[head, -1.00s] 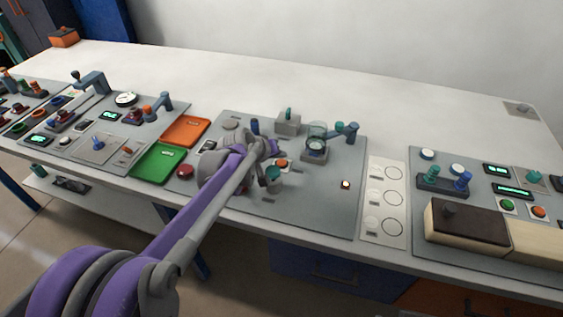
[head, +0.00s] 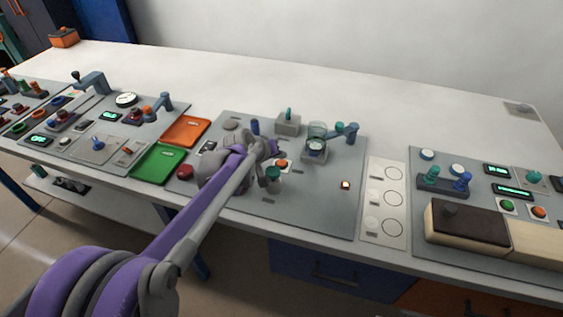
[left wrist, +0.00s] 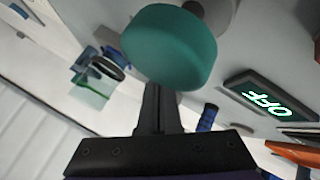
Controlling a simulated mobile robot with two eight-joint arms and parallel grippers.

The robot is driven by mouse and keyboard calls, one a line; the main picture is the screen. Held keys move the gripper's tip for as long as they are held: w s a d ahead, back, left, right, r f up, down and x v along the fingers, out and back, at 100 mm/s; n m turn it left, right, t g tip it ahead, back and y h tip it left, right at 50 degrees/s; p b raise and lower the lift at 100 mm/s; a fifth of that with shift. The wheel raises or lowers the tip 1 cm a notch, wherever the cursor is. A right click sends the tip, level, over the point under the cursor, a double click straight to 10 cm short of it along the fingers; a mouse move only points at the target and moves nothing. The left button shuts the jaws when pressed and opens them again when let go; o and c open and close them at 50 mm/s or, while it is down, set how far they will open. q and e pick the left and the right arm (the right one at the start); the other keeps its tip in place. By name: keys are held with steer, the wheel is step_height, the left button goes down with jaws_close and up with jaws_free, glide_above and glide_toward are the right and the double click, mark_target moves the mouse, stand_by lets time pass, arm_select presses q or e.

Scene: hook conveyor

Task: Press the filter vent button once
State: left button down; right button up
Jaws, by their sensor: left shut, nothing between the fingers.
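My left gripper (head: 266,151) is over the middle grey panel (head: 315,208), fingers together and empty. In the left wrist view its shut fingers (left wrist: 158,92) point at a big round teal cap (left wrist: 170,45) on a grey stem. The cap overlaps the fingertips there; I cannot tell whether they touch. In the head view a teal-topped part (head: 273,173) stands just below the gripper, beside an orange button (head: 281,163). No label is readable, so I cannot tell which one is the filter vent button. My right gripper is not in view.
A glass vessel (head: 317,130) and a blue valve (head: 348,131) stand right of the gripper. A red button (head: 184,172) and a green tray (head: 158,162) lie to the left.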

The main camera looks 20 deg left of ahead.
mark_target(280, 165)
arm_select(q)
steer(key=shift+f, duration=0.2)
stand_by(0.5)
steer(key=shift+f, duration=0.3)
steer(key=shift+f+b, duration=0.4)
stand_by(0.5)
stand_by(0.4)
steer(key=shift+r+p, duration=0.65)
steer(key=shift+r, duration=0.2)
steer(key=shift+r, duration=0.15)
step_height(280, 165, up, 5)
steer(key=p, duration=0.3)
steer(key=shift+p, duration=0.4)
